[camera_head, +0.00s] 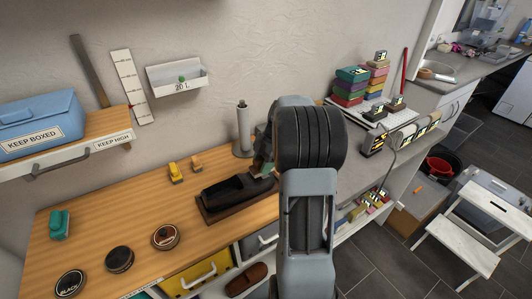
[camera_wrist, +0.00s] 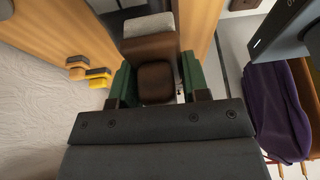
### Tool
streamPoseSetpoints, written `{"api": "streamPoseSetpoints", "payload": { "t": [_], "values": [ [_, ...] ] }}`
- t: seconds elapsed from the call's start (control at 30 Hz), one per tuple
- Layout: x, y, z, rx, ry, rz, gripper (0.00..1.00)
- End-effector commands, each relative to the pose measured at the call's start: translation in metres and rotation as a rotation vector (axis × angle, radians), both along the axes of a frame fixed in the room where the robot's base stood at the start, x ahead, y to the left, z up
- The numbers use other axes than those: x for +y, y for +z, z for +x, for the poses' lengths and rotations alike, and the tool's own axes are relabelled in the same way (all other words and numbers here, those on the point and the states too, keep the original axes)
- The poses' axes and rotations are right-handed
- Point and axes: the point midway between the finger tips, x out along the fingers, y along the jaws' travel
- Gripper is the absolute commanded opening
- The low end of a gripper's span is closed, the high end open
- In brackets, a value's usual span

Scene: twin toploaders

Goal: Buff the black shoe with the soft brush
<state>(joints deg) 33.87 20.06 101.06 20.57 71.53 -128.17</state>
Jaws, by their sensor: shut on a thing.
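The black shoe (camera_head: 234,189) rests on a dark brown board on the wooden bench in the head view, its right end near my arm. My gripper (camera_wrist: 157,78) has green fingers, also partly showing in the head view (camera_head: 264,148) behind my arm, just beyond the shoe's right end. The fingers are shut on a brown block with a pale strip at its far end, which looks like the soft brush (camera_wrist: 150,48).
A grey upright roll (camera_head: 243,130) stands near my gripper. Round tins (camera_head: 119,260) and a teal item (camera_head: 59,224) lie at the left. A purple cloth (camera_wrist: 272,112) hangs at the right in the wrist view.

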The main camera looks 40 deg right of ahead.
Motion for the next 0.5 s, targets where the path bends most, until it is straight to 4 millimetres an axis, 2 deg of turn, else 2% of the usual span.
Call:
{"api": "streamPoseSetpoints", "payload": {
  "t": [0.03, 0.23, 0.5],
  "values": [
    [0.001, 0.008, 0.000, -0.001, 0.002, -0.001, 0.20],
    [0.003, 0.025, 0.001, 0.000, 0.005, 0.000, 0.20],
    [0.003, 0.030, 0.001, 0.000, 0.008, 0.000, 0.20]
  ]
}}
